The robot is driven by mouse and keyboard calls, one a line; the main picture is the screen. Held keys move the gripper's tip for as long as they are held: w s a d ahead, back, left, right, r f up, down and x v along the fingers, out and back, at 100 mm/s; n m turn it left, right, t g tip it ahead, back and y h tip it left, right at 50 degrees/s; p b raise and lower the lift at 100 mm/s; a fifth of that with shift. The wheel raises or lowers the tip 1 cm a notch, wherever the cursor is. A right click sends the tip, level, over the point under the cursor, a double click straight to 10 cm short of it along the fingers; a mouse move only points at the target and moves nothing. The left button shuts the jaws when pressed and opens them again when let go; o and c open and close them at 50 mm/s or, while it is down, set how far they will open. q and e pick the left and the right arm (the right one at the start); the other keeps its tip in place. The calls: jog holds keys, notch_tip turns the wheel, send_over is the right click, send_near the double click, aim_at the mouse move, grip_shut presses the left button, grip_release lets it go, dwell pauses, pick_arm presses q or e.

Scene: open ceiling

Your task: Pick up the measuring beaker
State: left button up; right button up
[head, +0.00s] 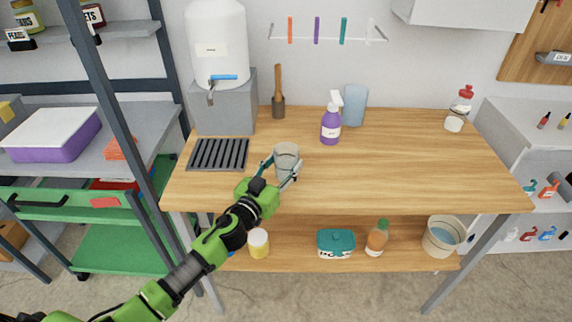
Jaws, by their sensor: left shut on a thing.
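The measuring beaker (287,157) is a clear greyish cup near the left front of the wooden table. My left gripper (282,164) comes in from the lower left and is shut on the beaker, one finger on each side of it. The beaker looks upright. I cannot tell whether its base touches the table top. My right gripper is not in view.
A black drip grate (218,154) lies left of the beaker, below a white water dispenser (217,45). The wooden table (420,165) is clear to the right.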

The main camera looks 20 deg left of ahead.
pick_arm(q)
jog(key=shift+r, duration=0.1)
jog(key=shift+s, duration=0.3)
jog(key=s+a, duration=0.3)
jog(key=s, duration=1.2)
jog(key=s+a, duration=0.3)
jog(key=s, duration=1.3)
jog(key=w+d+r+n+y, duration=0.1)
jog(key=d+r+n+y, duration=0.1)
jog(key=d, duration=0.5)
notch_tip(320, 180, up, 2)
jog(key=shift+w+r+y+b, duration=0.1)
jog(key=shift+w+y+b, duration=0.25)
jog(key=shift+y, duration=0.25)
